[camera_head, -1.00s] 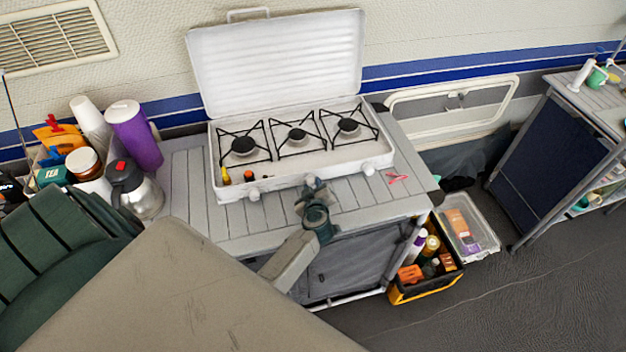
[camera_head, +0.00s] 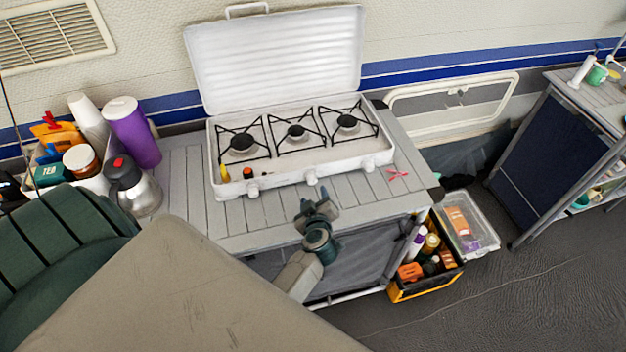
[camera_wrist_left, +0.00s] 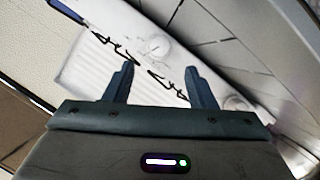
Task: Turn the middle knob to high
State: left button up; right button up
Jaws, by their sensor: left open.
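The white three-burner stove (camera_head: 300,163) stands on the slatted counter with its lid raised. Its middle knob (camera_head: 311,178) is on the front face, between the left knob (camera_head: 253,190) and the right knob (camera_head: 368,163). The knob settings are too small to read. My left gripper (camera_head: 316,204) is open and empty, over the counter's front edge, just in front of the middle knob and apart from it in the picture. In the left wrist view its two fingers (camera_wrist_left: 160,72) are spread, with the stove (camera_wrist_left: 90,65) beyond them. My right gripper is not in view.
A steel flask (camera_head: 135,190) and a purple cup (camera_head: 133,134) stand left of the stove. A red item (camera_head: 398,173) lies on the counter (camera_head: 345,192) at right. A yellow-black crate (camera_head: 428,290) of bottles is on the floor. The counter's front strip is mostly clear.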

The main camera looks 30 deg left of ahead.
pick_arm(q)
jog(key=shift+v, duration=1.35)
